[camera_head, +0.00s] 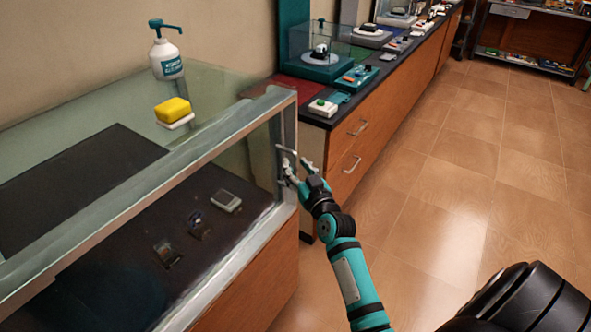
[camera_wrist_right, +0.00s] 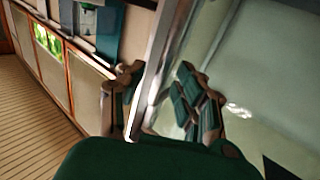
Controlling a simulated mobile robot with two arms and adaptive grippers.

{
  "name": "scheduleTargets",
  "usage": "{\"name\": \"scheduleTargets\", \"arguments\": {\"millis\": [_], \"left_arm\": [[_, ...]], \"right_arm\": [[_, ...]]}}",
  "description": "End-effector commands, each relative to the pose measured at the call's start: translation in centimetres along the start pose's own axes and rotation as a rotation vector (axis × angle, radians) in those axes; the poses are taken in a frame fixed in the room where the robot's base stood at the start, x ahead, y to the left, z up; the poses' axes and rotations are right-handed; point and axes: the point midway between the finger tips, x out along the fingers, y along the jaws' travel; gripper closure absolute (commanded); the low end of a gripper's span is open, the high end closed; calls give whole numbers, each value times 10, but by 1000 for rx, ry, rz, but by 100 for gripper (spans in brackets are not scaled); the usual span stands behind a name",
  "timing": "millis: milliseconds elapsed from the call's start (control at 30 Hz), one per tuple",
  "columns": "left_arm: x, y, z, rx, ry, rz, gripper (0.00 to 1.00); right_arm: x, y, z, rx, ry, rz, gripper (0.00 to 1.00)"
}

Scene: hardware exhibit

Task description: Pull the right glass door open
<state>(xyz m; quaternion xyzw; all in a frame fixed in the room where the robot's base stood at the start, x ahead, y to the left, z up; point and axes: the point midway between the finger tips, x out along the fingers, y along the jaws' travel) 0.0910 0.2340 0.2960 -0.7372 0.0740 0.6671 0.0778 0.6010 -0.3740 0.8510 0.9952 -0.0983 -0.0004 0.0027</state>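The glass display case stands at the left of the head view; its right glass door (camera_wrist_right: 255,55) fills the right side of the wrist view. The case's upright metal frame edge (camera_head: 289,128) is at its right end. My right gripper (camera_head: 291,166) is at this edge, with its fingers spread apart. In the wrist view my right gripper (camera_wrist_right: 160,100) has one finger on each side of the metal edge. Contact with the door or a handle cannot be told, as the fingers cover that spot. My left gripper is out of view.
A pump bottle (camera_head: 166,52) and a yellow sponge (camera_head: 173,110) on a white dish stand on the case. Small devices (camera_head: 227,201) lie inside. A wooden drawer counter (camera_head: 362,140) with exhibits runs behind my right gripper. The tiled floor (camera_head: 450,190) at right is clear.

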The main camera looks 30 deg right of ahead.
Motion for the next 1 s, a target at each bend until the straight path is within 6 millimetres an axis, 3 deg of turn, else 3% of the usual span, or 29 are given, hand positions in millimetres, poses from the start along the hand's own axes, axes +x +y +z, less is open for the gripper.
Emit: {"name": "scheduleTargets", "arguments": {"millis": [133,433,700,1000], "left_arm": [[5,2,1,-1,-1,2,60],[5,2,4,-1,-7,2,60],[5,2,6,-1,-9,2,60],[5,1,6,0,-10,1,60]], "right_arm": [[11,0,1,0,0,0,66],[13,0,0,0,-1,0,66],[13,0,0,0,-1,0,100],[13,0,0,0,-1,0,100]]}}
